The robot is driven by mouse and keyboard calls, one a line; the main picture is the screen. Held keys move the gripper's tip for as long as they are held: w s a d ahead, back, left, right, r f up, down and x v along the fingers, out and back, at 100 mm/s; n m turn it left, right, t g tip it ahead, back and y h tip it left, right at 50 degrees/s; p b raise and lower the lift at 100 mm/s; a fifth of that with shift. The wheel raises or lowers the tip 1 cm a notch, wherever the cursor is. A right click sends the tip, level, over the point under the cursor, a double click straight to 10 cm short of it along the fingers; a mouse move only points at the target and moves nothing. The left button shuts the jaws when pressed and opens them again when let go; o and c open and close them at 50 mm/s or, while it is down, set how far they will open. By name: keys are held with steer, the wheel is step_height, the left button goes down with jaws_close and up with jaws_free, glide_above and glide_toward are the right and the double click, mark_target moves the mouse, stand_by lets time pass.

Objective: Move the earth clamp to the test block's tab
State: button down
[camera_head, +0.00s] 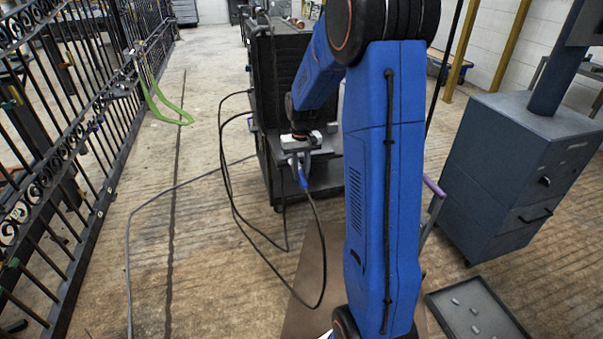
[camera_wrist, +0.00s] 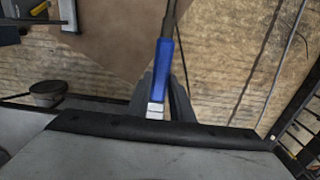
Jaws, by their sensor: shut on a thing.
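My gripper (camera_head: 299,166) is in front of the black cabinet in the head view, pointing down. It is shut on the earth clamp, which shows as a blue handle (camera_head: 303,180) with a dark cable running down from it. In the wrist view the clamp (camera_wrist: 163,68) stands between the two dark fingers of my gripper (camera_wrist: 160,105), with a pale metal end beyond the blue part. The clamp's end is close to a black edge strip; I cannot tell whether they touch. I cannot pick out the test block or its tab for certain.
A black wheeled cabinet (camera_head: 277,85) stands behind my gripper. An ornate black gate (camera_head: 75,115) runs along the left, with a green strap (camera_head: 165,108) near it. Cables loop over the floor. A grey-blue cabinet (camera_head: 520,165) and a dark tray (camera_head: 477,300) are right.

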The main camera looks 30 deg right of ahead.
steer(key=shift+w+d, duration=0.2)
steer(key=shift+w, duration=0.35)
steer(key=shift+w+d, duration=0.15)
steer(key=shift+w, duration=0.4)
stand_by(1.3)
steer(key=c, duration=1.4)
jaws_free()
steer(key=o, duration=0.6)
steer(key=shift+c, duration=0.2)
steer(key=shift+r, duration=0.1)
step_height(320, 180, up, 17)
steer(key=shift+a+r, duration=0.1)
